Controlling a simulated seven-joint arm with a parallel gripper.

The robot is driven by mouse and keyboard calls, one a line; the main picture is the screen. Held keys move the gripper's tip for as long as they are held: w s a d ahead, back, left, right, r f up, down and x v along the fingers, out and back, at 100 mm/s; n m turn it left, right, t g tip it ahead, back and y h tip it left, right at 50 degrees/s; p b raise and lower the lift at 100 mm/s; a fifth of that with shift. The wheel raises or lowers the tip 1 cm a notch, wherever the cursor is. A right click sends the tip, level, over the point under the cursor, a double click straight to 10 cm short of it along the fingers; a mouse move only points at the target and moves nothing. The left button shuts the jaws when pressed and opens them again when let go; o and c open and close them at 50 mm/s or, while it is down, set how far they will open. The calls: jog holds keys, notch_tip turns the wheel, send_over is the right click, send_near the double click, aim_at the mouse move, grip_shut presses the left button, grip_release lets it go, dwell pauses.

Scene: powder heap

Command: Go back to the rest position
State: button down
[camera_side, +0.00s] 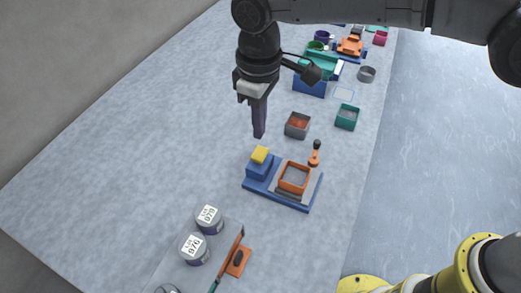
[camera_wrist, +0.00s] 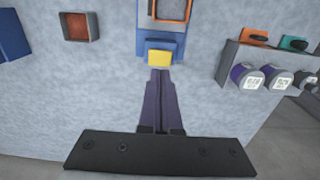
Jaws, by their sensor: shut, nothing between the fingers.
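My gripper (camera_side: 259,133) is shut and empty in the side view. Its purple fingers point down above the grey table (camera_side: 130,150), left of a grey box and behind the blue base plate. In the wrist view the closed fingers (camera_wrist: 160,73) lie side by side, with their tips showing just below a yellow block (camera_wrist: 159,58). The yellow block also shows in the side view (camera_side: 260,154), on a blue stand. I cannot tell the exact height of the fingertips above the table.
The blue base plate (camera_side: 312,197) carries an orange square frame (camera_side: 293,177). An orange-handled tool (camera_side: 315,153) stands behind it. A grey box (camera_side: 297,126) with reddish contents and a teal box (camera_side: 347,117) stand to the right. Labelled cans (camera_side: 195,249) stand in front. The table's left side is clear.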

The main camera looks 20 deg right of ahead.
jog(key=shift+r, duration=0.95)
